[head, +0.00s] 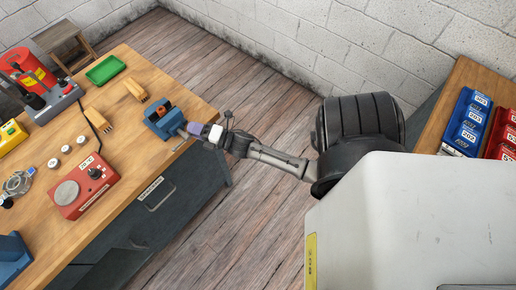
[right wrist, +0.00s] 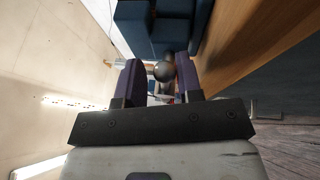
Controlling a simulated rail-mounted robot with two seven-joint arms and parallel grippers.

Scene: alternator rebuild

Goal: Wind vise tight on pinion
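The blue vise (head: 163,120) stands near the right edge of the wooden workbench. A small orange-brown and dark part (head: 161,108) shows at its jaws; I cannot tell whether this is the pinion or how firmly it is held. My right gripper (head: 187,129) is at the vise's right side, at the handle end. In the right wrist view, the vise's dark ball-ended handle (right wrist: 163,71) lies between the two purple fingers of the gripper (right wrist: 159,78), which stand apart with a gap visible beside the ball. Blue vise body (right wrist: 165,28) shows beyond. My left gripper is out of view.
On the workbench (head: 135,180) are a red controller box (head: 84,187), a green tray (head: 105,70), wooden-handled brushes (head: 134,89) and a red press-like device (head: 30,70). Blue bins (head: 466,123) and red bins (head: 503,133) stand at far right. Open floor lies between.

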